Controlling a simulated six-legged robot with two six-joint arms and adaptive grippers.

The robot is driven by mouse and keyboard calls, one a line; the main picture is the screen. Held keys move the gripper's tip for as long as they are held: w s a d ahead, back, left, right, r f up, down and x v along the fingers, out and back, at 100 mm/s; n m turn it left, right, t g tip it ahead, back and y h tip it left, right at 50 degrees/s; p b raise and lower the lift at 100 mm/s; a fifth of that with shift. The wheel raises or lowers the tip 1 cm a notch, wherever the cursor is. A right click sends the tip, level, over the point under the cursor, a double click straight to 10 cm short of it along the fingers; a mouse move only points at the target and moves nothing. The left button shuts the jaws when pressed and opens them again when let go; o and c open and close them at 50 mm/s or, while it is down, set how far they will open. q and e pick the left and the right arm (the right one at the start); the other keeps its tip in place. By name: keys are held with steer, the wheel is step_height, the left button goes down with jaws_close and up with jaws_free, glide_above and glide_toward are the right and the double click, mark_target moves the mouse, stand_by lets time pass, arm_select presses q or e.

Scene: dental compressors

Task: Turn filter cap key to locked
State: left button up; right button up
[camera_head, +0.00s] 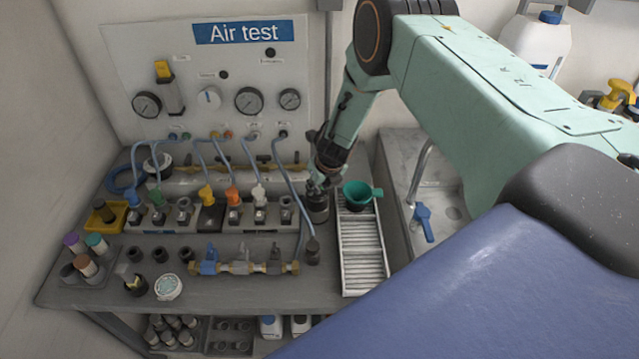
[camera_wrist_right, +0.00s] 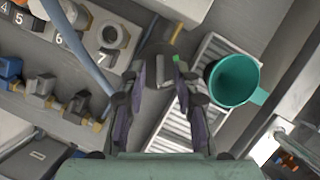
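The filter cap (camera_head: 317,206) is a dark round cylinder on the bench, left of the slatted tray. In the right wrist view its top (camera_wrist_right: 161,54) shows a grey raised key (camera_wrist_right: 160,72) and a small green mark at its right edge. My right gripper (camera_head: 318,184) reaches down over the cap and partly hides it in the head view. In the wrist view its two fingers (camera_wrist_right: 160,86) are apart, one on each side of the key, with gaps visible; I cannot tell whether they touch the cap. My left gripper is not in view.
A green funnel (camera_head: 358,194) stands close right of the gripper, over the slatted tray (camera_head: 362,255). Hoses and coloured fittings (camera_head: 206,195) lie left. A brass valve manifold (camera_head: 245,267) is in front. A sink (camera_head: 450,195) is at right.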

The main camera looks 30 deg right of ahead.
steer(key=v, duration=1.2)
steer(key=shift+w, duration=0.15)
